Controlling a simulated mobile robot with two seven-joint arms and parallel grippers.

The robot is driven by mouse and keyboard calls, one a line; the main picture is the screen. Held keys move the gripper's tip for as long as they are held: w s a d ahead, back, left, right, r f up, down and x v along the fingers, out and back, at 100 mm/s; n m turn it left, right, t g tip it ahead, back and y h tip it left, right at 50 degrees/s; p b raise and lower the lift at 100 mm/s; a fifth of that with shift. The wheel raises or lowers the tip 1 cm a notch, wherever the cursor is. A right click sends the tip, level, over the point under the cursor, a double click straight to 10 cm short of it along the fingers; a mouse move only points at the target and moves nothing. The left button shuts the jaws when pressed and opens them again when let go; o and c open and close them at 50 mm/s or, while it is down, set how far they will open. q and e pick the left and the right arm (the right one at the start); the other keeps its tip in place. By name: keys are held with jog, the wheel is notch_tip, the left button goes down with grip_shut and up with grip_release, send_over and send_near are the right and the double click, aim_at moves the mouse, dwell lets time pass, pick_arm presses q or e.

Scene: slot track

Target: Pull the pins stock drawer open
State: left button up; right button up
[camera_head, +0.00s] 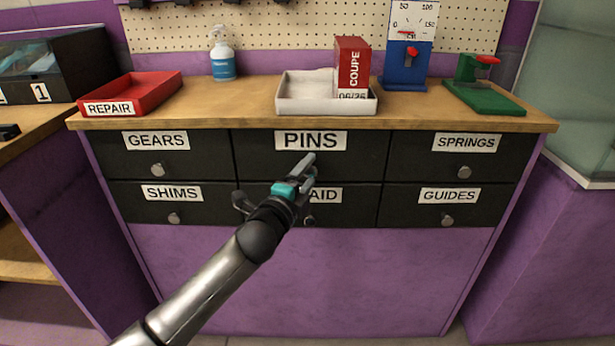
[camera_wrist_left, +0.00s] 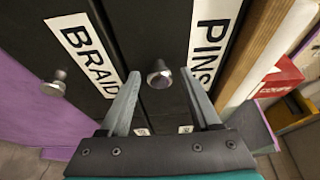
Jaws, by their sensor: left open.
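The pins drawer (camera_head: 352,158) is the dark upper middle drawer, with a white PINS label; its front looks flush with its neighbours. Its round metal knob (camera_wrist_left: 158,74) shows in the left wrist view between the fingertips of my left gripper (camera_wrist_left: 162,82). In the head view my left gripper (camera_head: 309,163) is open in front of the pins drawer and hides its knob. I cannot tell whether the fingers touch the knob. My right gripper is not in view.
The braid drawer (camera_head: 350,206) lies just below, partly hidden by my left arm. Gears (camera_head: 205,160), shims, springs and guides drawers flank them, all shut. A white tray (camera_head: 300,105) with a red COUPE box (camera_head: 352,62) sits on the wooden top above.

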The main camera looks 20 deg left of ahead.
pick_arm(q)
jog(key=shift+c, duration=0.2)
grip_shut()
dwell(0.4)
dwell(0.9)
